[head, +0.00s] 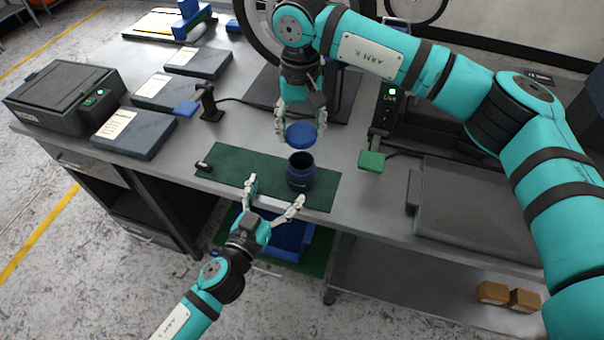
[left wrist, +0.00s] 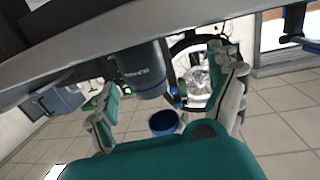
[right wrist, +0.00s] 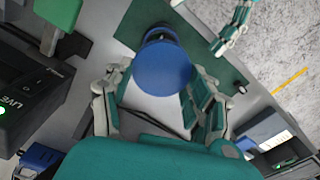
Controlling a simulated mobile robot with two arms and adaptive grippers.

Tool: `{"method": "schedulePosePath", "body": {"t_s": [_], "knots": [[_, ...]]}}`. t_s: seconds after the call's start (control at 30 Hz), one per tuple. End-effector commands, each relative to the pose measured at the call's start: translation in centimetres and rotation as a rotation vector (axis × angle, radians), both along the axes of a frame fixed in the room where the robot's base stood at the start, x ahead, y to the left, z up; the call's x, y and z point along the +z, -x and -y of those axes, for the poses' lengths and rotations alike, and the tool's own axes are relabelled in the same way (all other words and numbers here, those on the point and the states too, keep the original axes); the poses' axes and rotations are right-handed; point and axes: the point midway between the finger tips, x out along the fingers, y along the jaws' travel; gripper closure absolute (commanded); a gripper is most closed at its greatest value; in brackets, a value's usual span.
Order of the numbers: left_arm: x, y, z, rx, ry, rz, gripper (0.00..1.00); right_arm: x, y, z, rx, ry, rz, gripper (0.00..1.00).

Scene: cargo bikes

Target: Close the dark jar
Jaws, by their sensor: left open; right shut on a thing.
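The dark jar (head: 301,172) stands upright and open on the green mat (head: 235,172) near the table's front edge. It also shows in the left wrist view (left wrist: 147,72). My right gripper (head: 301,128) is shut on the blue lid (head: 300,136) and holds it above and slightly behind the jar, apart from it. In the right wrist view the lid (right wrist: 163,66) hides most of the jar. My left gripper (head: 274,193) is open at the jar's front side, one finger to the left and one near its front right. Contact with the jar is not visible.
A small dark object (head: 204,166) lies at the mat's left end. A phone-like stand (head: 209,103) and a green pad (head: 371,161) flank the area behind. A grey case (head: 470,200) fills the right side. A blue bin (head: 287,240) sits below the table edge.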

Motion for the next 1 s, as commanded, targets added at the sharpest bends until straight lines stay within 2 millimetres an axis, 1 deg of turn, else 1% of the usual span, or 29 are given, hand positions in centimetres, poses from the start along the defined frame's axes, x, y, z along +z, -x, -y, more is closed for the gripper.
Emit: {"method": "schedulePosePath", "body": {"t_s": [0.03, 0.1, 0.2, 0.57, 0.67, 1.0], "knots": [[-0.1, 0.1, 0.7, -0.034, 0.001, 0.01, 0.1, 0.0, 0.0, 0.0, 0.0, 0.0, 0.0, 0.53], [-0.2, 0.3, 1.5, -0.07, 0.005, 0.018, 0.1, 0.0, 0.0, 0.0, 0.0, 0.0, 0.0, 0.53], [-0.2, 0.5, 2.0, -0.096, 0.007, 0.023, 0.1, 0.0, 0.0, 0.0, 0.0, 0.0, 0.0, 0.53], [-0.2, 0.4, 2.1, -0.099, 0.009, 0.024, 0.1, 0.0, 0.0, -0.1, -0.001, 0.0, 0.0, 0.53], [-0.3, -0.3, 2.5, -0.099, 0.009, 0.024, 0.1, 0.0, 0.0, -0.1, -0.001, 0.0, 0.0, 0.53], [-0.5, -4.6, 4.9, -0.098, 0.008, 0.024, 0.1, 0.0, 0.0, 0.0, -0.001, 0.0, 0.0, 0.53]]}}
